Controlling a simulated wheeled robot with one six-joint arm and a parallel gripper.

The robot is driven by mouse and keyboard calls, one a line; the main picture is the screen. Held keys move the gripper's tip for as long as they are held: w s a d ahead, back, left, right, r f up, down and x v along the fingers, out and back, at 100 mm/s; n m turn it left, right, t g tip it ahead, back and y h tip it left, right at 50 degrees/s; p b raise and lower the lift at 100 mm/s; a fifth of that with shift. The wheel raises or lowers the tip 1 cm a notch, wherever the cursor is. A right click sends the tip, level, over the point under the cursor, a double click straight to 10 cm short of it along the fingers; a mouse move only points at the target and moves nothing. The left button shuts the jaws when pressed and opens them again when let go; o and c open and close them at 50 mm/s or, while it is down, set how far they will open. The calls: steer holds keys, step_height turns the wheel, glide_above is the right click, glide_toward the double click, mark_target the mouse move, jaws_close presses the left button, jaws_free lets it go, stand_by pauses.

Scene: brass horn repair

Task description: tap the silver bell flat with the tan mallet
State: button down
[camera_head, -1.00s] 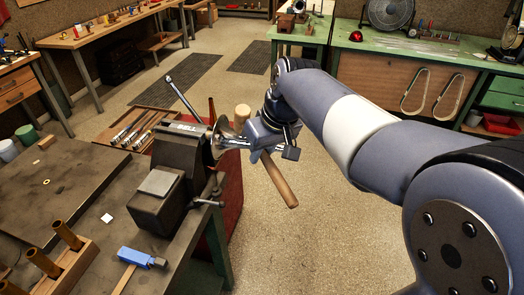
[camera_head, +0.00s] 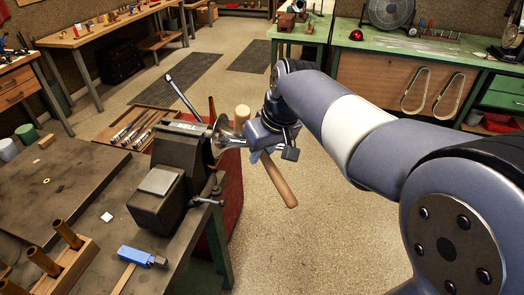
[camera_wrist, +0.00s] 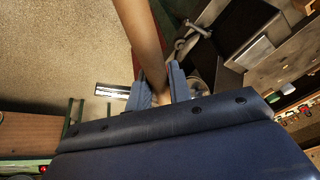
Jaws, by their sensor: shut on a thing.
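My gripper (camera_head: 260,151) is shut on the wooden handle of the tan mallet (camera_head: 281,186). The mallet's pale, round head (camera_head: 242,113) stands up behind the gripper, and its handle slants down to the right. The silver bell (camera_head: 222,136) is at the right side of the dark vise (camera_head: 182,148), close to the left of my gripper. The gripper partly hides it, and I cannot tell whether anything touches it. In the wrist view the handle (camera_wrist: 141,38) runs between the two blue fingers (camera_wrist: 158,86). The mallet head is mostly hidden there.
The vise stands on the dark bench (camera_head: 75,175) at the left. A blue-handled tool (camera_head: 138,256) and a wooden rack of brass tubes (camera_head: 65,262) lie nearer. A tray of rods (camera_head: 118,127) is behind. Open floor (camera_head: 320,225) lies to the right.

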steer(key=shift+x, duration=1)
steer(key=shift+p+v, duration=0.45)
steer(key=shift+v, duration=0.5)
steer(key=shift+r+p, duration=0.15)
steer(key=shift+p, duration=0.15)
steer(key=shift+r+g+p, duration=0.3)
steer(key=shift+r+p, duration=0.05)
steer(key=shift+p, duration=0.6)
